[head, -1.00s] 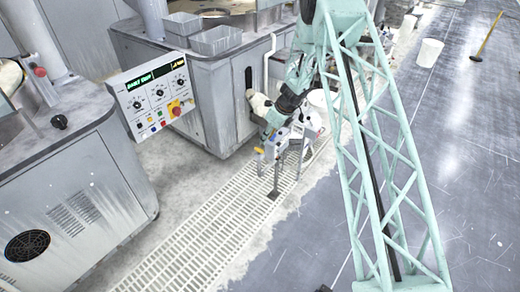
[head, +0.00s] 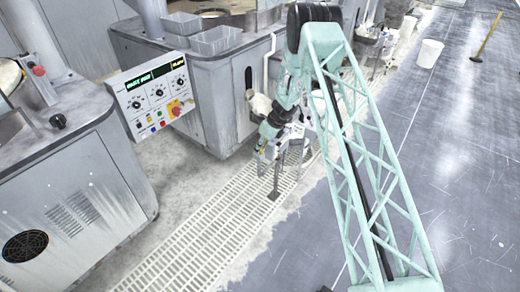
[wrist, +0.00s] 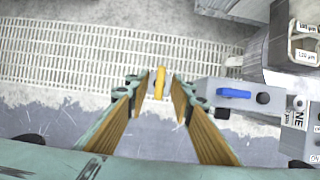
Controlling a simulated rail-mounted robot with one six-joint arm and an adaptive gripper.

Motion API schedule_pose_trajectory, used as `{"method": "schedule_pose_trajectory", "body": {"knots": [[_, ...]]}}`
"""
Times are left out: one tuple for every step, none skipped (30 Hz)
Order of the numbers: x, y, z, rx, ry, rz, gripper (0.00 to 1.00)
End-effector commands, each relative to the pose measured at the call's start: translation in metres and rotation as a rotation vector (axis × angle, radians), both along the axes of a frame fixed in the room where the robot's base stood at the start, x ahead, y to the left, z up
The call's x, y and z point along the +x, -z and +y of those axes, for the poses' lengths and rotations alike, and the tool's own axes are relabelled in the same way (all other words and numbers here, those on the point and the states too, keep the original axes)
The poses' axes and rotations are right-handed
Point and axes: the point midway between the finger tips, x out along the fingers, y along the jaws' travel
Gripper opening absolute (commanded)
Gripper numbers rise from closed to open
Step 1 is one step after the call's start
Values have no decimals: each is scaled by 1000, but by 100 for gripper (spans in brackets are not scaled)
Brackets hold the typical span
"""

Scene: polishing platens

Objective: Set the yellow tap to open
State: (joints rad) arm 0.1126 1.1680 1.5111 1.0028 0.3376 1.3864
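The yellow tap (wrist: 160,84) shows in the wrist view as a short upright-in-picture yellow handle, crosswise to the blue handle at its right. My gripper (wrist: 162,88) is open, with one finger on each side of the yellow handle. Gaps show on both sides, and I cannot tell how far above the handle the fingertips are. In the head view my gripper (head: 266,148) is small, beside the grey stand over the floor grating. The yellow tap cannot be made out there behind the gripper.
A blue tap (wrist: 233,93) on a grey block is close to the right finger. Labelled containers (wrist: 306,45) stand further right. In the head view a control panel (head: 153,90) and grey machine cabinets are at left; the floor at right is mostly clear.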

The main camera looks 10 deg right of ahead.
Motion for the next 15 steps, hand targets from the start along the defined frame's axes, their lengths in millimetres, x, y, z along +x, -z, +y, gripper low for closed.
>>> {"method": "schedule_pose_trajectory", "body": {"knots": [[1, 2, 1, 0, 0, 0, 22], [1, 3, 1, 0, 0, 0, 22], [1, 4, 1, 0, 0, 0, 22], [1, 4, 1, 0, 0, 0, 22], [2, 4, 1, 0, 0, 0, 22], [2, 5, 1, 0, 0, 0, 22], [2, 5, 1, 0, 0, 0, 22], [2, 5, 1, 0, 0, 0, 22], [2, 5, 1, 0, 0, 0, 22], [2, 5, 1, 0, 0, 0, 22], [2, 5, 1, 0, 0, 0, 22], [2, 5, 1, 0, 0, 0, 22], [2, 5, 1, 0, 0, 0, 22], [2, 5, 1, 0, 0, 0, 22], [2, 5, 1, 0, 0, 0, 19]]}}
